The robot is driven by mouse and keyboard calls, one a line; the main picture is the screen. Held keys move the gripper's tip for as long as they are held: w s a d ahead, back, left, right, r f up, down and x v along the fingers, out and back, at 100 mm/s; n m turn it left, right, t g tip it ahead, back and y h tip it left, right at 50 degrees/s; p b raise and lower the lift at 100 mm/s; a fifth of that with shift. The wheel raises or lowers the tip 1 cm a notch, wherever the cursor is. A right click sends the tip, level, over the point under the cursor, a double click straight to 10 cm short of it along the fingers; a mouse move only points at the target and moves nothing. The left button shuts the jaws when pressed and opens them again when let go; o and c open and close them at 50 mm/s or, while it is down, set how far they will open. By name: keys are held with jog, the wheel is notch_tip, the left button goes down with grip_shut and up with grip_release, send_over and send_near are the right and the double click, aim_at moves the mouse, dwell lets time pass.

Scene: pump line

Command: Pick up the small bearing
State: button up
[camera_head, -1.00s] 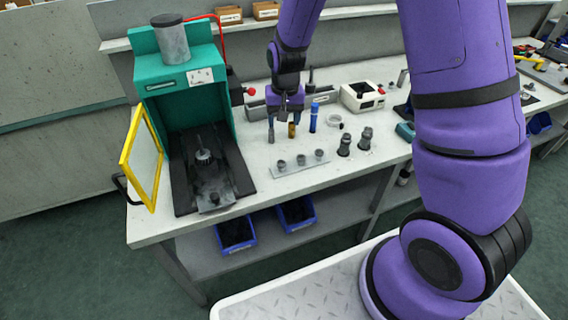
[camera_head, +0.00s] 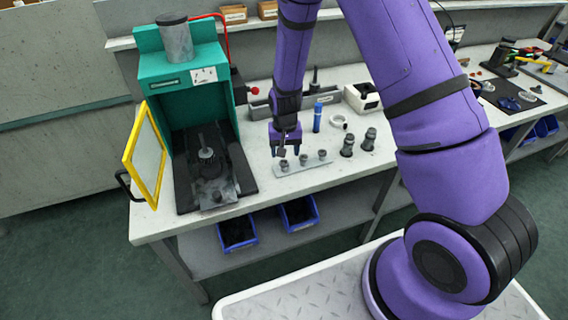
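Several small grey round parts stand in a row on a flat light-grey plate (camera_head: 306,166) near the front of the bench: a left one (camera_head: 284,165), a middle one (camera_head: 303,160) and a right one (camera_head: 322,155). The small bearing may be one of these; I cannot tell which from this distance. My gripper (camera_head: 285,152) points down over the plate's left end, close above the left part. Its two fingers are apart, with nothing visible between them. I cannot tell whether the fingers touch the part.
A teal press (camera_head: 185,75) with an open yellow-framed door (camera_head: 146,155) stands to the left. Two dark stepped parts (camera_head: 347,146) (camera_head: 369,139), a blue cylinder (camera_head: 317,117) and a pale ring (camera_head: 338,120) stand nearby. Blue bins (camera_head: 237,233) sit on the shelf below.

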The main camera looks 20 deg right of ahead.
aim_at(284, 163)
jog(key=shift+w+a+f, duration=0.1)
jog(key=shift+a+f, duration=0.05)
jog(key=shift+f, duration=2.1)
jog(key=c, duration=0.8)
